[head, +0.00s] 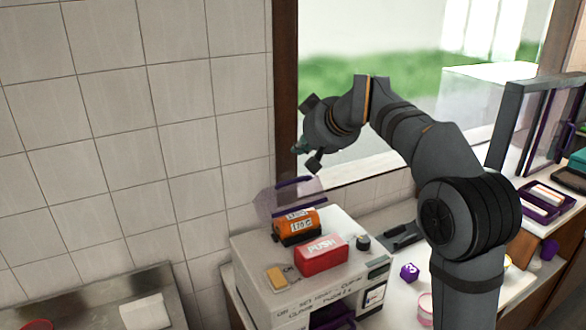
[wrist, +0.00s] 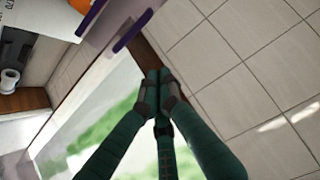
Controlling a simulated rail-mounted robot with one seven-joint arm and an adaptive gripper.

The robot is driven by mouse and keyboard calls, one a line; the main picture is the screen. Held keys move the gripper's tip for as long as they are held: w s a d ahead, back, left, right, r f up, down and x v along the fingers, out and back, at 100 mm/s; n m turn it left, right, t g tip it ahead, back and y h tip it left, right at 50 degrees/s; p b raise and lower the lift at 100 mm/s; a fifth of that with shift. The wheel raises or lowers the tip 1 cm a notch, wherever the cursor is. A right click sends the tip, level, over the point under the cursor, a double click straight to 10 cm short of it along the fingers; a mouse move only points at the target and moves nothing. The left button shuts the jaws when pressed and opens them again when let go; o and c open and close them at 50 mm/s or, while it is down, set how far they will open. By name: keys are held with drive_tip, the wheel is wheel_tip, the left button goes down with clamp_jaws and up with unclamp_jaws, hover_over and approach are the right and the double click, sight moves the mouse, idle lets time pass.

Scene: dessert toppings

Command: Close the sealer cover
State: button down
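The sealer (head: 255,260) is a pale box on the counter, with a large red PUSH button (head: 321,256) on top. Its cover (head: 265,203), a clear purple-tinted panel with purple bars, is raised and tilted at the back of the machine, behind an orange roll (head: 297,224). My gripper (head: 303,152) is in the air above the cover, apart from it. In the wrist view, the green fingers (wrist: 160,80) meet at their tips with nothing between them, and a purple bar of the cover (wrist: 133,29) lies just beyond them.
A tiled wall (head: 140,110) rises behind and left of the sealer, with a window frame (head: 286,90) beside it. A metal tray (head: 90,300) lies at lower left.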

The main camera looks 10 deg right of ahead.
drive_tip(key=p+x, duration=0.3)
drive_tip(key=x, duration=0.5)
drive_tip(key=shift+w+a, duration=0.1)
drive_tip(key=shift+w, duration=0.1)
drive_tip(key=shift+s+d+f+p, duration=0.2)
drive_tip(key=shift+s+d+f, duration=0.05)
drive_tip(key=shift+s+f, duration=0.45)
drive_tip(key=shift+s+d+f+p, duration=0.15)
drive_tip(key=shift+s+d+f, duration=0.1)
drive_tip(key=shift+s+f, duration=0.45)
drive_tip(key=shift+a+f, duration=0.1)
drive_tip(key=shift+s, duration=0.1)
